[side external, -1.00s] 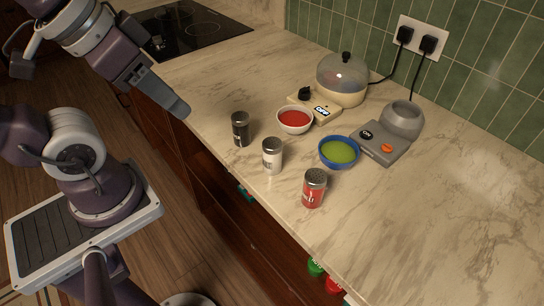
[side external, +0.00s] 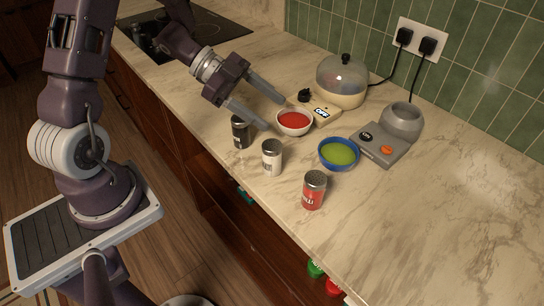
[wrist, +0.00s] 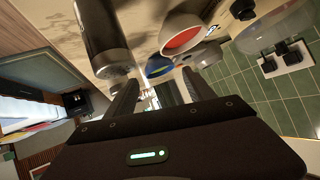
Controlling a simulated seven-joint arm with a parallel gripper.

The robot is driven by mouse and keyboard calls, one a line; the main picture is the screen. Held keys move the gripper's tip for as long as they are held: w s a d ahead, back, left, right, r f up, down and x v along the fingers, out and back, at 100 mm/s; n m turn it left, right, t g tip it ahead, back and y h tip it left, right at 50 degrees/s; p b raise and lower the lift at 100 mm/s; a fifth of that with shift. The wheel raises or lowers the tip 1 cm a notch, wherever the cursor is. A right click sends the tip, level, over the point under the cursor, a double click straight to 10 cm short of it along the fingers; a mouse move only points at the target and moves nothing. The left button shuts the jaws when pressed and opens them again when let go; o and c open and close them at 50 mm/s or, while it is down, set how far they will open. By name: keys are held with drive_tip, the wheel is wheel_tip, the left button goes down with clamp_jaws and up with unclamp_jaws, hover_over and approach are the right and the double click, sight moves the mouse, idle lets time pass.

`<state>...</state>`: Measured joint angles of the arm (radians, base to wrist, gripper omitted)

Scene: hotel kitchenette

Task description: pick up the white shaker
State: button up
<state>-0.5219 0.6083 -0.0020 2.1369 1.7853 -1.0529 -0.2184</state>
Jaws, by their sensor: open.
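The white shaker (side external: 272,158), with a metal lid and dark lettering, stands upright on the marble counter between a black shaker (side external: 240,132) and a red shaker (side external: 314,190). My gripper (side external: 277,113) is open and empty, its two long fingers spread. It is above the counter, near the black shaker and the red-filled bowl. One fingertip is just above the white shaker in the picture, apart from it. In the wrist view my gripper (wrist: 162,88) is open, with a dark shaker (wrist: 98,32) beside the left finger. I cannot clearly make out the white shaker there.
A white bowl of red contents (side external: 294,122) and a blue bowl of green contents (side external: 339,154) stand close by. Behind are a domed cooker (side external: 343,82) and a grey appliance (side external: 385,146), with cords to a wall outlet. The counter's right side is clear.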

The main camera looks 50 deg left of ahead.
sight(269, 143)
drive_tip(key=s+g+h, duration=0.1)
drive_tip(key=s, duration=0.1)
drive_tip(key=s+d+g+h, duration=0.1)
drive_tip(key=s, duration=0.1)
drive_tip(key=s+f+m+g+h, duration=0.1)
drive_tip(key=s, duration=0.1)
drive_tip(key=shift+s+d+h, duration=0.2)
drive_tip(key=shift+d+h, duration=0.1)
drive_tip(key=shift+h, duration=0.1)
drive_tip(key=x, duration=0.6)
drive_tip(key=shift+w+d+r, duration=0.15)
drive_tip(key=shift+w+d, duration=0.15)
drive_tip(key=shift+d, duration=0.05)
clamp_jaws()
